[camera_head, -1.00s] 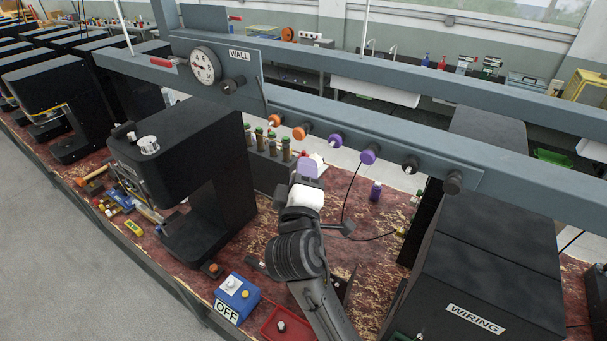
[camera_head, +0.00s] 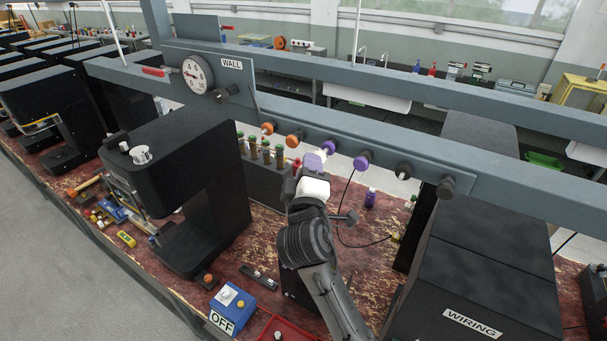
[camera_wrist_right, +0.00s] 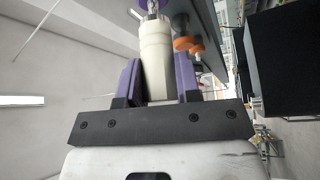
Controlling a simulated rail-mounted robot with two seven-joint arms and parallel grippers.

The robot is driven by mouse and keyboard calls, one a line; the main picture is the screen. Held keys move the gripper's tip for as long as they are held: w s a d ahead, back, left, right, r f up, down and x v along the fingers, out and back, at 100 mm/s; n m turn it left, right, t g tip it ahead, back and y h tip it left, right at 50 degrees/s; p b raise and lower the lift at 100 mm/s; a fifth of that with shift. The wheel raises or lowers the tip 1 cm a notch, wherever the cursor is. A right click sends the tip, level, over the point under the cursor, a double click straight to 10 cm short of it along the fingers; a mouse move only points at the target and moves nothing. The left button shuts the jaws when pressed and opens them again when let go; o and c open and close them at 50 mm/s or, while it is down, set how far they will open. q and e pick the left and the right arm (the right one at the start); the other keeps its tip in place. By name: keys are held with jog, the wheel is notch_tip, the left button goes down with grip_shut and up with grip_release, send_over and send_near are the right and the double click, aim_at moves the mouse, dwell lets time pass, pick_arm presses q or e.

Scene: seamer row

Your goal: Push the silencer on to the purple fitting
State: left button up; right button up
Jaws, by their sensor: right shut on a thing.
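The silencer is a cream cylinder (camera_wrist_right: 156,50) with a narrower tip, seen in the right wrist view between the purple fingers of my right gripper (camera_wrist_right: 158,80). The gripper is shut on it. In the head view my right gripper (camera_head: 315,161) is just below and in front of the nearer purple fitting (camera_head: 329,147) on the grey rail. The silencer's tip points at this fitting, whose purple also shows at the top of the right wrist view (camera_wrist_right: 144,4). I cannot tell whether tip and fitting touch. My left gripper is not in view.
The rail (camera_head: 410,155) also carries orange fittings (camera_head: 293,139), another purple fitting (camera_head: 361,161) and black ones (camera_head: 404,170). A gauge (camera_head: 197,75) is at its left. Bottles (camera_head: 266,152) stand in a black rack below. A black machine (camera_head: 180,180) is left, a WIRING box (camera_head: 470,265) right.

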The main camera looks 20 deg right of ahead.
jog(key=shift+w+d, duration=0.35)
jog(key=shift+d, duration=0.1)
dwell(0.6)
dwell(0.6)
jog(key=shift+p, duration=0.3)
dwell(0.5)
dwell(0.5)
jog(key=shift+w+d, duration=0.3)
jog(key=shift+d, duration=0.05)
dwell(0.6)
